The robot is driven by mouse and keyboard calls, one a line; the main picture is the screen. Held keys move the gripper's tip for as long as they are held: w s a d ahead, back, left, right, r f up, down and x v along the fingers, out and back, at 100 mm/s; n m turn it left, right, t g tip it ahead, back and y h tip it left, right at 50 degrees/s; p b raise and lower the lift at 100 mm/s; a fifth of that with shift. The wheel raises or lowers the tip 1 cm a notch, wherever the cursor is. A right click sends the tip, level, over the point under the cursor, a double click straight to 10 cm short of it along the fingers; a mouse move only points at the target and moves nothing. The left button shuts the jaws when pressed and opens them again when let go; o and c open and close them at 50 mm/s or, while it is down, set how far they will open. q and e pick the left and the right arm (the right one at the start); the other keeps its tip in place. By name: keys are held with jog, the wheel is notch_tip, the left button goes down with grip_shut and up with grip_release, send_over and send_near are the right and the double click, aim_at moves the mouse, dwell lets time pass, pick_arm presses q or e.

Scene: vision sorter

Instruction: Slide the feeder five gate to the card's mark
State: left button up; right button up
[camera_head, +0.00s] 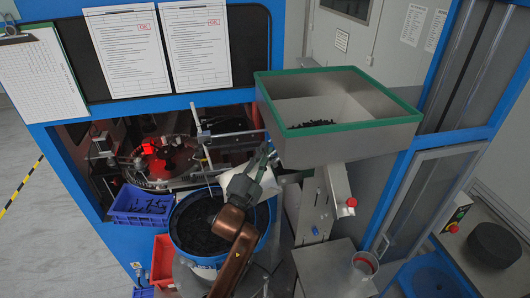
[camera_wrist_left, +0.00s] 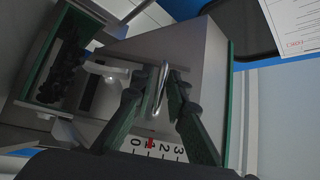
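The feeder's grey hopper (camera_head: 350,148) has a green rim and dark small parts (camera_head: 312,124) inside. In the left wrist view a silver upright handle (camera_wrist_left: 162,80) stands between the fingers of my left gripper (camera_wrist_left: 157,88). The fingers are spread, with a visible gap on the handle's left; contact on its right I cannot tell. Below it a white scale (camera_wrist_left: 165,149) reads 0 to 3, with a red pointer (camera_wrist_left: 150,143) near 1. In the head view my left gripper (camera_head: 268,160) is beside the hopper's lower left. Printed sheets (camera_head: 127,50) hang on the blue frame; their writing is too small to read.
A round blue-rimmed bin (camera_head: 178,212) with dark contents stands below my left arm. A blue crate (camera_head: 140,207) and a red crate (camera_head: 161,262) are left of it. A metal chute with a red knob (camera_head: 351,202) stands right of the gripper. A clipboard (camera_head: 42,80) hangs upper left.

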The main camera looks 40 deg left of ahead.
pick_arm(q)
jog(key=v, duration=1.2)
dwell(0.5)
